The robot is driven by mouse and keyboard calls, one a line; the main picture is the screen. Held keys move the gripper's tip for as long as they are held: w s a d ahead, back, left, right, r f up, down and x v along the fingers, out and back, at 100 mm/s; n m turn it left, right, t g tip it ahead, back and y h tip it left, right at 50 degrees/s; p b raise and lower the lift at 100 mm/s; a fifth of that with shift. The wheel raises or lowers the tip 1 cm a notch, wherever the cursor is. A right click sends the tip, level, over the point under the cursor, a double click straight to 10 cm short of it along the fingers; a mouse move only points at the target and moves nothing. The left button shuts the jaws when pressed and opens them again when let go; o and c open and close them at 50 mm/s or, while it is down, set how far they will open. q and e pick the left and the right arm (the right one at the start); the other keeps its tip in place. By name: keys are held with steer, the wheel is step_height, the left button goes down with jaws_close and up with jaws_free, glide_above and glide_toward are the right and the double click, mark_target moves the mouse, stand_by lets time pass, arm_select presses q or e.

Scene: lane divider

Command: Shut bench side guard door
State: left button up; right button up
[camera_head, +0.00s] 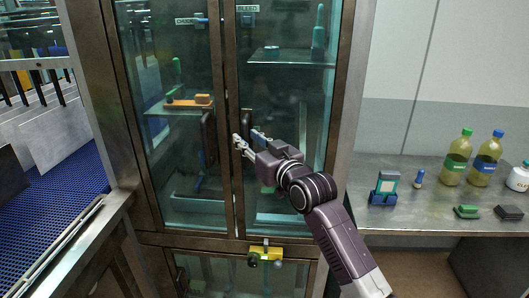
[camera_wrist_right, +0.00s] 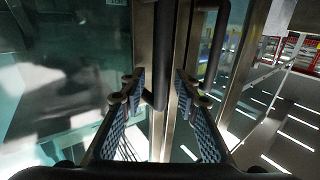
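The tall glass-fronted cabinet has two metal-framed doors, a left door (camera_head: 165,60) and a right door (camera_head: 285,90). Both look shut or nearly shut; I cannot tell whether one stands slightly ajar. The left door carries a dark vertical handle (camera_head: 207,138). The right door's handle (camera_head: 247,122) is at my right gripper (camera_head: 249,139). In the right wrist view, my right gripper (camera_wrist_right: 160,90) is open, its patterned fingers apart, with a dark vertical handle bar (camera_wrist_right: 160,50) between them. Contact with the bar is not clear. My left gripper is not in view.
A metal bench (camera_head: 420,215) at the right holds two yellow bottles (camera_head: 457,160), a white jar (camera_head: 518,178) and small items. A yellow fitting (camera_head: 265,253) sticks out below the doors. A blue perforated surface (camera_head: 50,210) lies at the left.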

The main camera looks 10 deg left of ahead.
steer(key=v, duration=1)
steer(key=shift+w+f, duration=0.1)
steer(key=shift+f, duration=0.05)
